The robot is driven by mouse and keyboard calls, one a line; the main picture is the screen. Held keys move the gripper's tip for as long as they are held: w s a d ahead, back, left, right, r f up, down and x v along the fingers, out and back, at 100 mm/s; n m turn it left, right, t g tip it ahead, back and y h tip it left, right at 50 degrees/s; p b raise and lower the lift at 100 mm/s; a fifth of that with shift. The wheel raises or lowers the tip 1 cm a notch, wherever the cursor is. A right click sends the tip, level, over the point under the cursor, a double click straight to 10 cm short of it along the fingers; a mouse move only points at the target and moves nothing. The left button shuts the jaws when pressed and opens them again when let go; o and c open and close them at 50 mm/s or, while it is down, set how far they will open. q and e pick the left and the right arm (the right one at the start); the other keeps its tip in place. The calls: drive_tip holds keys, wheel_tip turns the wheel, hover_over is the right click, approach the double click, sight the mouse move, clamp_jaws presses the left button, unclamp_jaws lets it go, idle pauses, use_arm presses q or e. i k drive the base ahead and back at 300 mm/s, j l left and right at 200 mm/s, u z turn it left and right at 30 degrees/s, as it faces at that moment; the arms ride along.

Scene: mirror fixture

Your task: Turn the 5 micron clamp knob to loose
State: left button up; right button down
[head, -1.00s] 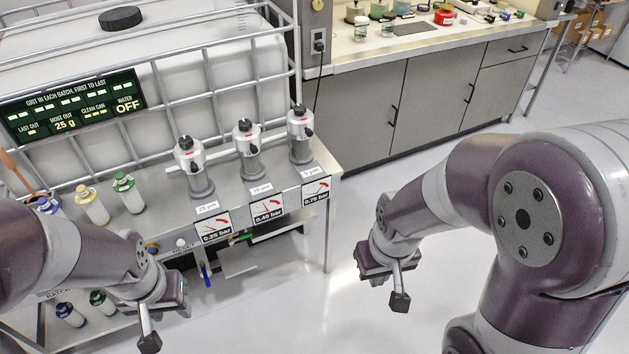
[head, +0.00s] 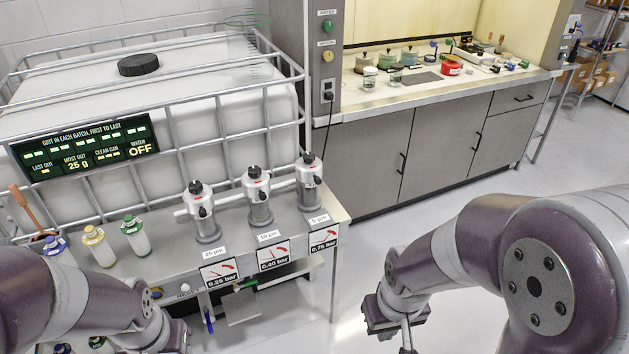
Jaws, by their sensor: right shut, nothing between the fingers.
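The 5 µm filter housing (head: 309,190) is the rightmost of three grey and white housings on the steel bench. It has a black knob (head: 308,158) at its top and a small black part on its front; their exact settings are too small to read. My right gripper (head: 407,346) is shut and empty, pointing down over the floor, right of the bench and well apart from the housing. Its tips reach the bottom edge. My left gripper (head: 168,340) is at the bottom left, in front of the bench, its fingers cut off by the picture's edge.
Pressure gauge signs (head: 272,255) hang at the bench front. Capped bottles (head: 135,236) stand at left. A caged white tank (head: 215,120) is behind. Floor right of the bench is clear.

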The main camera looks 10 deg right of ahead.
sight(308, 157)
drive_tip(key=i+l, duration=1.2)
drive_tip(key=l, duration=0.25)
drive_tip(key=i+l, duration=0.65)
